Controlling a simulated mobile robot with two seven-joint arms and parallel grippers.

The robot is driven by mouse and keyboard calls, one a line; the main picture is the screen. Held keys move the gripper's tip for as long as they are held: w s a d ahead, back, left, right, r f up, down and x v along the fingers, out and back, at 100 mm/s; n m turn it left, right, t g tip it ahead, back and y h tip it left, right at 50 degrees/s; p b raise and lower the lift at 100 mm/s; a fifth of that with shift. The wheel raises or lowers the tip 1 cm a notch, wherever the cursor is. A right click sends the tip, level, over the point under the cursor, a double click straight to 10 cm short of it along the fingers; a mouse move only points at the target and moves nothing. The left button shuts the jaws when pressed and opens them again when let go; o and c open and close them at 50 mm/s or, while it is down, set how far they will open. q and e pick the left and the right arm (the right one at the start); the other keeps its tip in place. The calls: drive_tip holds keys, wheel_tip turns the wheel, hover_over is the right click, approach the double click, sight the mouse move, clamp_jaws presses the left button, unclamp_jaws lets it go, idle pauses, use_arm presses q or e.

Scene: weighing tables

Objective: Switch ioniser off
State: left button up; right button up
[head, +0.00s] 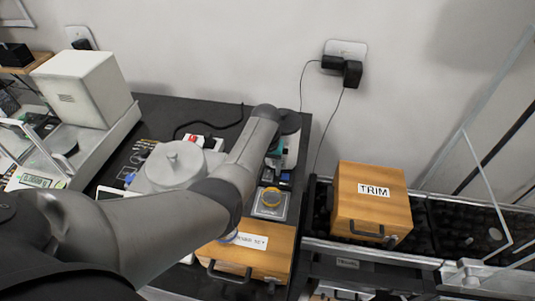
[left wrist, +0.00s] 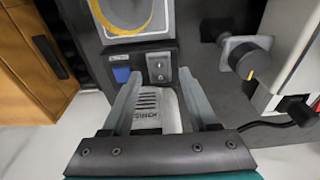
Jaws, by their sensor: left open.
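In the left wrist view a pale grey vented unit (left wrist: 158,98) with partly hidden lettering, seemingly the ioniser, sits between my fingers. A small grey switch plate (left wrist: 159,69) with a toggle-like part lies just beyond it on a dark panel, with a blue square (left wrist: 122,75) beside it. I cannot read the switch's position. My left gripper (left wrist: 157,77) is open, its fingertips to either side of the switch plate; contact cannot be told. In the head view my arm largely hides the gripper and the unit. My right gripper is not in view.
A grey plate with a yellow ring (head: 271,197) lies in front of the switch area. A wooden box marked TRIM (head: 366,213) stands to the right, another wooden box (head: 270,262) nearer. A dark knob (left wrist: 250,62) and a white case (left wrist: 292,75) stand close on the right.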

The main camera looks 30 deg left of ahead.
use_arm(q)
wheel_tip(320, 180, up, 15)
drive_tip(key=s+p, duration=0.2)
drive_tip(key=p, duration=0.2)
drive_tip(key=shift+d+f, duration=0.15)
drive_tip(key=shift+d, duration=0.1)
drive_tip(key=shift+f, duration=0.1)
